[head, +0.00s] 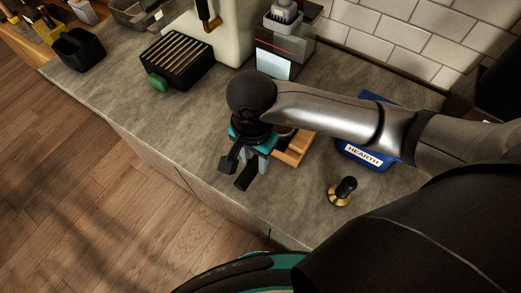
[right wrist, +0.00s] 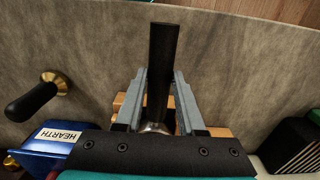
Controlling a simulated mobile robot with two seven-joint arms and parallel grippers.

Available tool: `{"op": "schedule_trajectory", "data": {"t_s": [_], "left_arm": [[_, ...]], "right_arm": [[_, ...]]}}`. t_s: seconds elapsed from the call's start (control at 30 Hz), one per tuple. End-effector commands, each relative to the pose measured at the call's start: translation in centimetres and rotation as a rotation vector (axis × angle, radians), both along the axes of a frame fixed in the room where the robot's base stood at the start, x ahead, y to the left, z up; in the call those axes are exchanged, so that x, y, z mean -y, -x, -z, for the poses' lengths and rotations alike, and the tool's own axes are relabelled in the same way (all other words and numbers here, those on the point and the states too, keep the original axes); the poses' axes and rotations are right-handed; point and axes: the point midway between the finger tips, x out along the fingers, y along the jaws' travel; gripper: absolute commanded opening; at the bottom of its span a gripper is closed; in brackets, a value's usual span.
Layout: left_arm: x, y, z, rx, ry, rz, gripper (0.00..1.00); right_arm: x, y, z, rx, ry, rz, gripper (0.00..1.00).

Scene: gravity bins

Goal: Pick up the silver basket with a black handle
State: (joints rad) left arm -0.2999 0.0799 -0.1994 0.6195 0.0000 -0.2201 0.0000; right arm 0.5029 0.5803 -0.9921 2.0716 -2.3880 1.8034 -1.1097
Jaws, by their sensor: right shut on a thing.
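The silver basket (right wrist: 155,127) shows only as a small shiny metal part at the base of its black handle in the right wrist view. The black handle (right wrist: 161,65) stands out between the fingers of my right gripper (right wrist: 158,90), which is shut on it. In the head view the handle's end (head: 246,179) shows below the right gripper (head: 253,163), over the counter near its front edge. My gripper and arm hide most of the basket. A wooden stand (head: 293,150) is beside and behind it. My left gripper is not in view.
A black slatted box (head: 178,60) with a green knob, a clear-fronted machine (head: 275,65) and a black bin (head: 78,49) stand behind and left. The front-left counter is clear.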

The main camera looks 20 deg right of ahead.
Motion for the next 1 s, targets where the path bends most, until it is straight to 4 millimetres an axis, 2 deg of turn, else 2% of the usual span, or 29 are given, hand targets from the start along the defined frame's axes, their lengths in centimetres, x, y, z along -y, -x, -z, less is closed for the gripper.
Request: {"op": "schedule_trajectory", "data": {"t_s": [0.17, 0.27, 0.37, 0.5, 0.7, 1.0], "left_arm": [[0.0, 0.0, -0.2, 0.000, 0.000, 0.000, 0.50], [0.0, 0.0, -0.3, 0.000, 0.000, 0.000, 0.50], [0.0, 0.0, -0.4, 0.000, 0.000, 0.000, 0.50], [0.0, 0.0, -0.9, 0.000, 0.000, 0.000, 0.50], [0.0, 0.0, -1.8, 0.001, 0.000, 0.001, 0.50], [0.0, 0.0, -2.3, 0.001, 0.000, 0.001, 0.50]], "right_arm": [[0.0, -0.2, -1.7, 0.007, -0.001, 0.000, 0.00], [0.0, -0.2, -3.4, 0.009, -0.001, 0.000, 0.00], [0.0, -0.3, -6.0, 0.012, -0.002, -0.002, 0.00], [0.0, -0.3, -10.4, 0.014, 0.000, -0.002, 0.00], [0.1, -0.2, -14.9, 0.010, 0.001, 0.000, 0.00], [0.0, -0.1, -18.8, 0.005, 0.000, 0.000, 0.00]]}}
